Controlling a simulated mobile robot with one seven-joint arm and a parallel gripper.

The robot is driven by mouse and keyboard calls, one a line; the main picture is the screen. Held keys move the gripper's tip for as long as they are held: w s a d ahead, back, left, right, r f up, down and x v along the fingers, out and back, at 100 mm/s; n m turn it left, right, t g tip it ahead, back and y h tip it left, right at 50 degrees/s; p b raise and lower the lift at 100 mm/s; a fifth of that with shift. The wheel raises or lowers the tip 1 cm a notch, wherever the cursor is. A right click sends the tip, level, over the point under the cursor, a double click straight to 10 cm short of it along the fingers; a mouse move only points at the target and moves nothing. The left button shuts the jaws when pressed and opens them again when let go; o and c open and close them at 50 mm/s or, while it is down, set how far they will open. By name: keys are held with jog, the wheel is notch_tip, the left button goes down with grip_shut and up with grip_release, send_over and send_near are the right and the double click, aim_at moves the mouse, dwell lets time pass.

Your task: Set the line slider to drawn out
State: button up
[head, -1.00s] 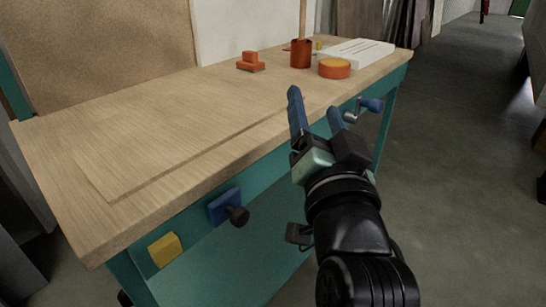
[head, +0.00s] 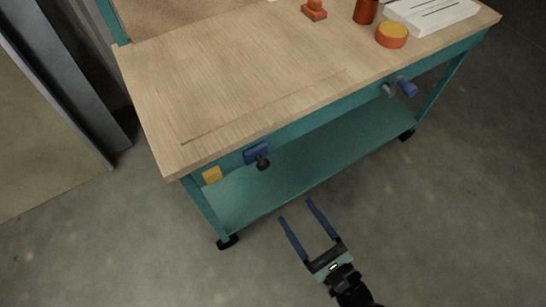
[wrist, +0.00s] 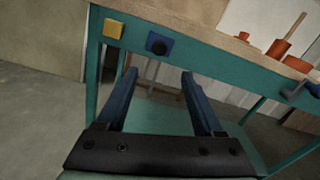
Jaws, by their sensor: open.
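No part in view is labelled as the line slider. A blue plate (head: 250,151) with a black knob (head: 263,164) sits on the bench's teal front, near its left end; I cannot tell whether this is the slider or how far out it is. In the wrist view the blue plate (wrist: 166,37) and black knob (wrist: 158,48) lie straight ahead, beyond the fingertips. My gripper (head: 296,211) is open and empty, low in front of the bench, apart from the knob. Its two blue fingers also show in the wrist view (wrist: 158,75).
A yellow block (head: 212,175) is left of the blue plate. A crank with a blue handle (head: 408,89) is on the front further right. The wooden top (head: 220,80) holds an orange stamp (head: 314,11), an orange cup (head: 366,12), a round tin (head: 391,35) and a white slotted box (head: 432,15).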

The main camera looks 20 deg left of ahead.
aim_at(265, 168)
jog(key=b+x, duration=0.1)
jog(key=x, duration=1.1)
jog(key=shift+w+a, duration=0.25)
jog(key=shift+a, duration=0.1)
grip_shut()
dwell(0.9)
